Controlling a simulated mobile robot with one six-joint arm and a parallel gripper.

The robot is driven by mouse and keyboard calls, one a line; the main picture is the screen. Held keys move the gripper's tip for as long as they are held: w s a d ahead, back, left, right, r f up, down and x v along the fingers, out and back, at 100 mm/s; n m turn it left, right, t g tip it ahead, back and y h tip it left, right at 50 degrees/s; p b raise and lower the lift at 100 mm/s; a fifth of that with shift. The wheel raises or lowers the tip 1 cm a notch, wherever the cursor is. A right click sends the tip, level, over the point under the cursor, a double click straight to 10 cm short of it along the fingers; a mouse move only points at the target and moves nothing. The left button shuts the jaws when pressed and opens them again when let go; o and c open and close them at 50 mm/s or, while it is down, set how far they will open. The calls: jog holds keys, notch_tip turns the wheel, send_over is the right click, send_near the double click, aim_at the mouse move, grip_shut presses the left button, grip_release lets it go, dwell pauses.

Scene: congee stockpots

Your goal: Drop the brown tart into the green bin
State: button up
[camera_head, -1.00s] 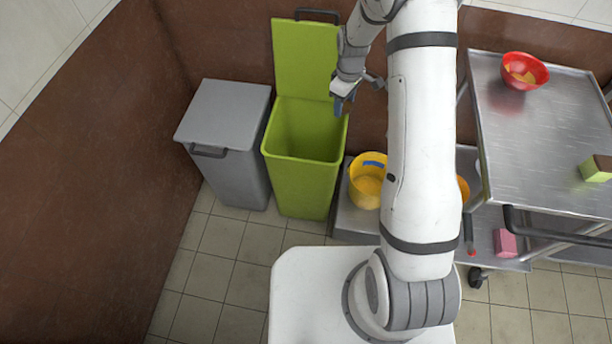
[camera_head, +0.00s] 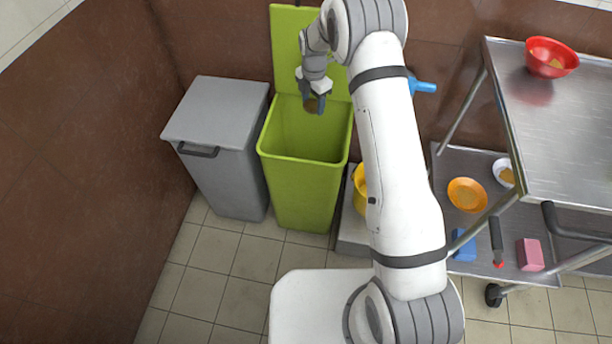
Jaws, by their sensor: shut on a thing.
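The green bin (camera_head: 304,190) stands against the brown wall with its lid raised upright behind it. Its mouth is open and the inside that shows looks empty. My gripper (camera_head: 314,106) points down over the back part of the bin's opening. It is shut on the brown tart (camera_head: 312,106), which shows as a small brown round shape between the fingers. The tart is partly hidden by the fingers.
A grey bin (camera_head: 218,150) with its lid shut stands left of the green bin. A yellow bucket (camera_head: 359,190) is at its right, partly behind my arm. A metal cart (camera_head: 560,130) at right carries a red bowl (camera_head: 551,57); an orange plate (camera_head: 467,195) lies on its lower shelf.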

notch_tip(320, 180, down, 5)
jog(key=shift+d+b, duration=0.1)
jog(key=shift+b, duration=1.1)
jog(key=o, duration=1.1)
jog(key=shift+c, duration=0.2)
jog(key=shift+r+p, duration=0.55)
jog(key=shift+r, duration=3.35)
